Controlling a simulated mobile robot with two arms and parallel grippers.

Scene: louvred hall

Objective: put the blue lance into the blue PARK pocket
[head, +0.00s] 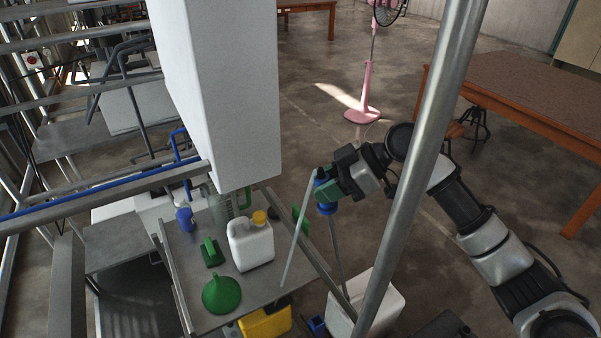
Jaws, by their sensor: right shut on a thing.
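My right gripper (330,187) is shut on the blue lance (327,209), near its blue top. The lance's thin grey rod hangs down, slightly tilted. Its lower end overlaps the white container (387,303) in the picture; I cannot tell whether it is inside or in front of it. A small blue holder (317,325) at the bottom edge, left of that container, may be the blue PARK pocket; no label is readable. My left gripper is out of view.
A grey cart top (205,262) holds a white jug (250,243) with a yellow cap, a green funnel (221,293) and a blue bottle (184,218). A yellow container (265,322) stands below. A metal post (420,165) crosses before my right arm. A white box (222,90) blocks the upper middle.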

